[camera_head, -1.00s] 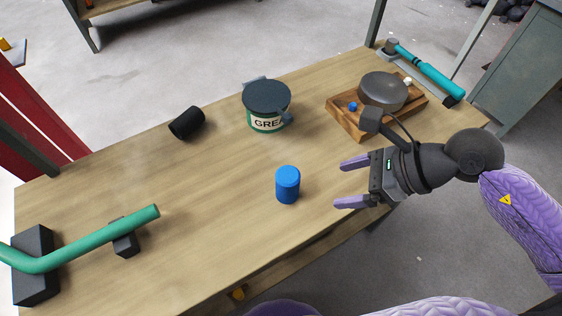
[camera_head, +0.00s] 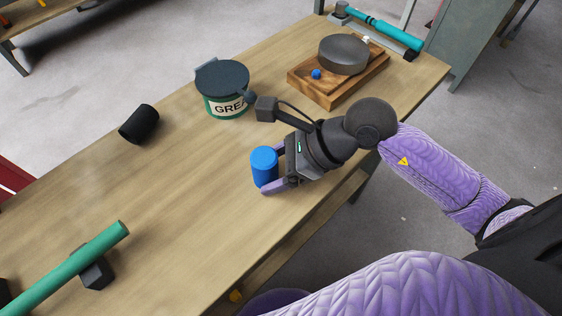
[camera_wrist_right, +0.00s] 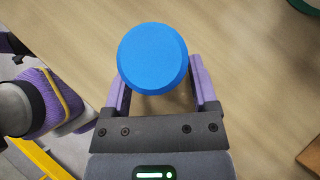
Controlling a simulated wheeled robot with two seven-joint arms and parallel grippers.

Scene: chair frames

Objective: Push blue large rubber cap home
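The blue cap (camera_head: 264,167) stands upright on the wooden table near its front edge. My right gripper (camera_head: 272,170) is around it, with one purple finger on each side. In the right wrist view the cap's round blue top (camera_wrist_right: 152,58) lies between the two fingers (camera_wrist_right: 160,88). A gap shows beside the right-hand finger, so the gripper looks open. Whether the other finger touches the cap is hard to tell. My left gripper is not in view.
A wooden board (camera_head: 337,83) carries a round grey piece (camera_head: 343,54). A teal-handled tool (camera_head: 384,30) lies at the far right. The table between cap and pipe is clear.

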